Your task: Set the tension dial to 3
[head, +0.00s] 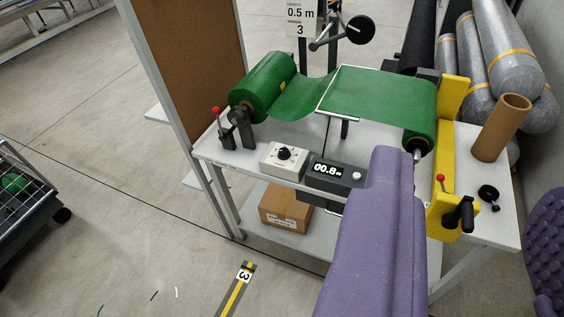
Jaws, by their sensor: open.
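The tension dial (285,153) is a round black knob on a small white box (270,165) at the front edge of the grey bench. Marks ring the knob, but its setting is too small to read. A sign (301,17) at the back reads 0.5 m and, below, 3. A dark counter box (335,178) right of the dial shows 00.8 m. My purple arm reaches up from the bottom, right of the dial and apart from it in the picture. My gripper's fingers do not show.
A green roll (262,85) feeds a sheet across the bench to a right roller. A red-knobbed lever (216,112) stands left of the dial. A yellow bracket with a crank (460,215) and a cardboard tube (502,128) are at right.

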